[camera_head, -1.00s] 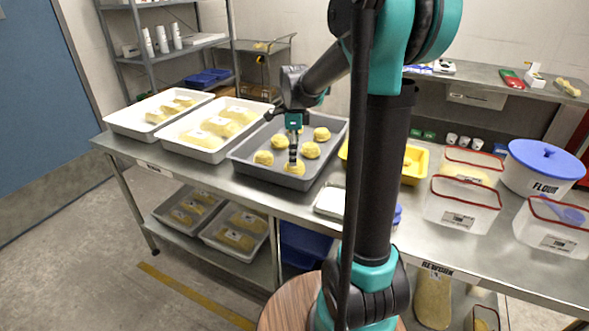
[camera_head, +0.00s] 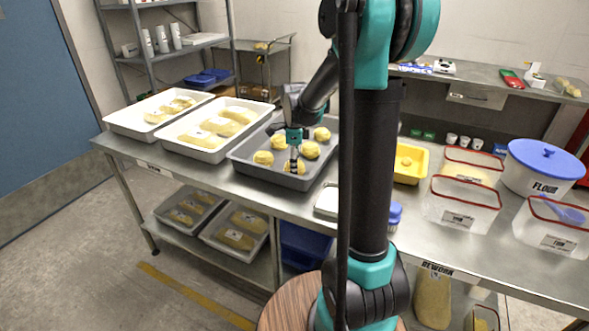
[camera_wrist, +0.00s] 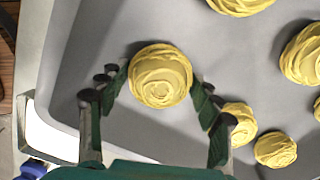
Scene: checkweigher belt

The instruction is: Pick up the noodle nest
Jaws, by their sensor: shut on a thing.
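The noodle nest (camera_wrist: 160,76) is a round yellow coil between my gripper's two fingers in the wrist view. My gripper (camera_head: 294,165) reaches down into the grey tray (camera_head: 246,168) near its front edge. In the wrist view my gripper (camera_wrist: 159,88) is shut on the nest, with a finger against each side. In the head view the held nest (camera_head: 299,169) is partly hidden by my gripper. Whether it touches the tray floor I cannot tell.
Several other nests lie in the grey tray, such as one to the left (camera_head: 264,157) and one to the right (camera_head: 310,150). White trays (camera_head: 190,146) of pasta stand to the left. A small white scale-like plate (camera_head: 326,201) and a yellow tray (camera_head: 408,178) lie to the right.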

